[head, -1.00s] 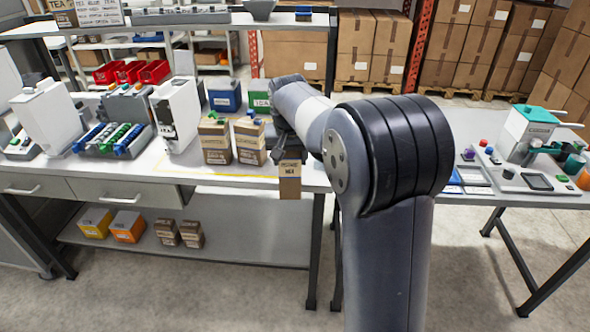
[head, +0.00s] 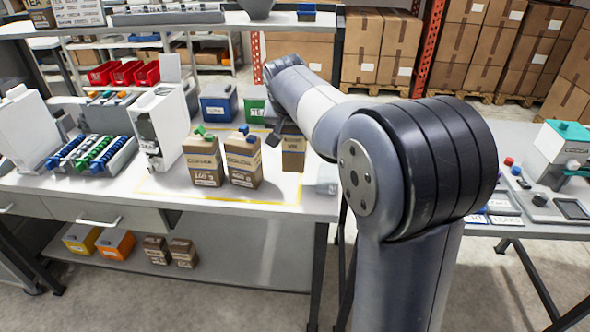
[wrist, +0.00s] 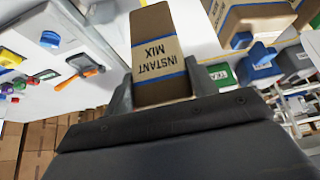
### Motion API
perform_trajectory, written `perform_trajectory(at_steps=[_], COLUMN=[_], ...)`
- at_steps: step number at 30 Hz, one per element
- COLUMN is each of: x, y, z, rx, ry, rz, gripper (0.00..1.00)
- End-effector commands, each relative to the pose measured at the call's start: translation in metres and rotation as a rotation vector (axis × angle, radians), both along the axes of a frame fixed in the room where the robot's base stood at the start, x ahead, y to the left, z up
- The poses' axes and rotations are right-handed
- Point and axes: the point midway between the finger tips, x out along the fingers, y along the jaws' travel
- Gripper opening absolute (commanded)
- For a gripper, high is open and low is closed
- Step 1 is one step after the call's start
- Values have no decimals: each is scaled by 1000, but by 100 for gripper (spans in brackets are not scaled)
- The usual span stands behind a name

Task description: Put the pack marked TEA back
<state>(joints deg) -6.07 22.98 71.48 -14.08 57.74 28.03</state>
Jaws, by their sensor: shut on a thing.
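My gripper (head: 280,136) is shut on a brown pack (head: 293,153) at the right end of the table. In the wrist view the pack (wrist: 160,55) sits between the fingers (wrist: 163,92), and its cream label with blue edges reads INSTANT MIX, upside down. I see no TEA mark on its visible face. Two similar brown packs stand just left of it, one with a green cap (head: 203,165) and one with a blue cap (head: 243,162). A green bin (head: 256,109) behind carries a label that seems to read TEA. Whether the held pack touches the table is unclear.
A yellow outline (head: 170,198) marks the tabletop around the packs. A blue bin (head: 218,104) stands beside the green one. A white dispenser (head: 160,125) stands to the left. A small translucent container (head: 327,180) is near the right edge. A second table (head: 520,232) is at right.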

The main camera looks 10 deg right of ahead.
Motion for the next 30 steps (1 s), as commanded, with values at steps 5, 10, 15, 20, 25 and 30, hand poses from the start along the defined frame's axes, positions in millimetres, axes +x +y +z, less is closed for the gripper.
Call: perform_trajectory(at_steps=[5, 10, 15, 20, 25, 30], x=[-1, 0, 0, 0, 0, 0], y=[0, 0, 0, 0, 0, 0], z=[-34, -50, -75, -84, -83, -87], rx=[0, 0, -1, 2, 1, 1], ry=[4, 3, 4, 1, 1, 2], rz=[0, -1, 1, 0, -1, 0], gripper=[18, 18, 18, 18, 18, 56])
